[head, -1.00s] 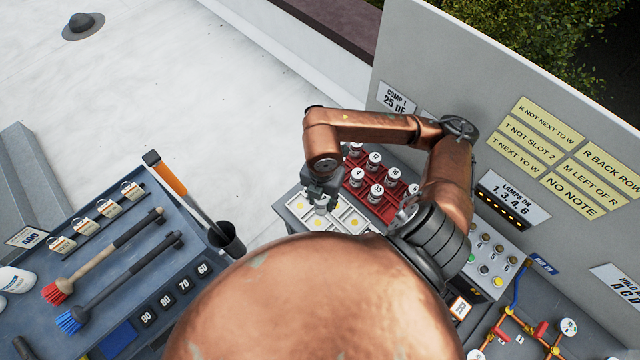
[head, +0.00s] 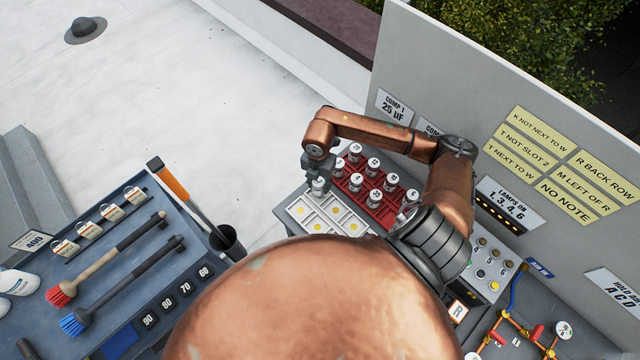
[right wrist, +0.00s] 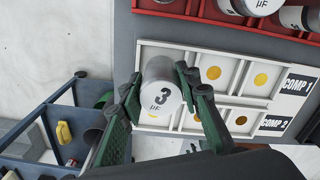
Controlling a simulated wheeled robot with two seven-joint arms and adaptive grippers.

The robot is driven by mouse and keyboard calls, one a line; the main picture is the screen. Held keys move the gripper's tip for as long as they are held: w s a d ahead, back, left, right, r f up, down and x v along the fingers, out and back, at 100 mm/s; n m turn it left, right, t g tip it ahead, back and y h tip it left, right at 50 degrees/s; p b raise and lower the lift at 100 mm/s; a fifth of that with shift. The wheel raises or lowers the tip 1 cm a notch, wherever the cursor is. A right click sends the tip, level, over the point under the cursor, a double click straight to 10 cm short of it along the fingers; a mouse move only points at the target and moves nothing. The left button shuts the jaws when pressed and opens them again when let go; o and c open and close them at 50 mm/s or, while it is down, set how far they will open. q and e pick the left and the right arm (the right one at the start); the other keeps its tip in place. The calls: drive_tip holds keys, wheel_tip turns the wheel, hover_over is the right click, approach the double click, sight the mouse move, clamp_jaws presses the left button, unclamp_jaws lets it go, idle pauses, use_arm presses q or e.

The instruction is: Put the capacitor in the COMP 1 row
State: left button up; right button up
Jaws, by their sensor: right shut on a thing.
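A silver capacitor marked 3 µF (right wrist: 160,97) is between the fingers of my right gripper (right wrist: 158,90), which is shut on it. In the head view the capacitor (head: 319,187) hangs under the right gripper (head: 318,176) at the far left corner of the white tray (head: 338,235). In the right wrist view the white tray (right wrist: 197,51) has two rows of cells with yellow dots, labelled COMP 1 (right wrist: 297,84) and COMP 2 (right wrist: 273,124). The capacitor covers the row end opposite the labels; I cannot tell whether it touches the tray. My left gripper is not in view.
A red rack (head: 345,186) with several capacitors stands right beside the tray. A wall sign (head: 394,106) reads COMP 1, 25 µF. A blue-grey bench (head: 130,265) with brushes is on the left, with a black cup (head: 228,240) at its edge.

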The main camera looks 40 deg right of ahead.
drive_tip(key=shift+f, duration=0.65)
drive_tip(key=shift+f, duration=0.15)
drive_tip(key=o, duration=1.2)
drive_tip(key=shift+r, duration=0.3)
wheel_tip(320, 180, up, 12)
drive_tip(key=shift+f+b, duration=0.1)
drive_tip(key=shift+b, duration=0.6)
